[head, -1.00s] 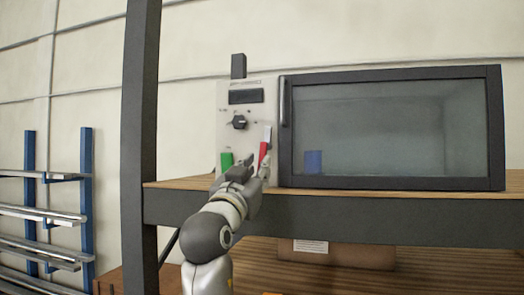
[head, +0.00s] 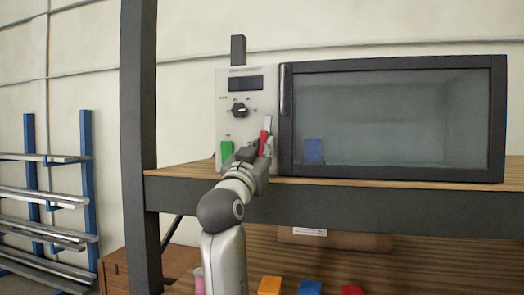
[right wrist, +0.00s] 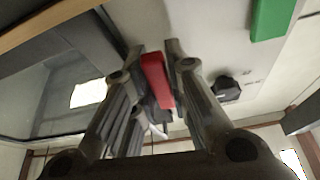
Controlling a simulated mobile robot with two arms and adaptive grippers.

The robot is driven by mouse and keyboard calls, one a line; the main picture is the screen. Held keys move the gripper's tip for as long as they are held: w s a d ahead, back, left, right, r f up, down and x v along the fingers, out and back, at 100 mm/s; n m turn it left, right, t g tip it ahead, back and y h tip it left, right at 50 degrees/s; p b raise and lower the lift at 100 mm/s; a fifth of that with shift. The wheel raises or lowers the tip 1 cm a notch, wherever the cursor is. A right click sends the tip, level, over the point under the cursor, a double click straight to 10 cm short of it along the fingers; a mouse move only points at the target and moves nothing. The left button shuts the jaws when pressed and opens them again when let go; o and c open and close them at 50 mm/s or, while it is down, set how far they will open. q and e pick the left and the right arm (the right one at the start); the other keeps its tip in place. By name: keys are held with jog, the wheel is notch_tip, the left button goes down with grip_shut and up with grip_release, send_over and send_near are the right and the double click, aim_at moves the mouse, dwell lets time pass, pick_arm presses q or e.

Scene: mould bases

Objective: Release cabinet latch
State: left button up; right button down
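The cabinet (head: 395,178) is a box with a dark-framed glass door, shut, and a pale control panel (head: 226,113) on its left. The red latch (head: 265,138) is low on the panel's right side, beside the door, with a pale piece at its top. My right gripper (head: 256,150) is at the latch. In the right wrist view, its fingers (right wrist: 155,48) stand either side of the red latch (right wrist: 154,78), open, with narrow gaps on both sides. Contact is not visible. My left gripper is not in view.
The panel has a black knob (head: 239,111) and a green block (head: 227,151) near my right gripper. The cabinet stands on a wooden shelf (head: 400,183) with a dark post (head: 139,130) at left. Coloured blocks (head: 310,287) lie below. A blue block (head: 314,150) shows at the glass.

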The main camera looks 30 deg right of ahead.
jog(key=shift+d+n, duration=0.1)
jog(key=shift+n, duration=0.2)
jog(key=shift+s+n+t+y, duration=0.15)
jog(key=shift+n+t+y, duration=0.2)
jog(key=shift+n, duration=0.45)
jog(key=c, duration=1.7)
grip_release()
jog(key=v, duration=1.2)
jog(key=shift+d+f, duration=0.1)
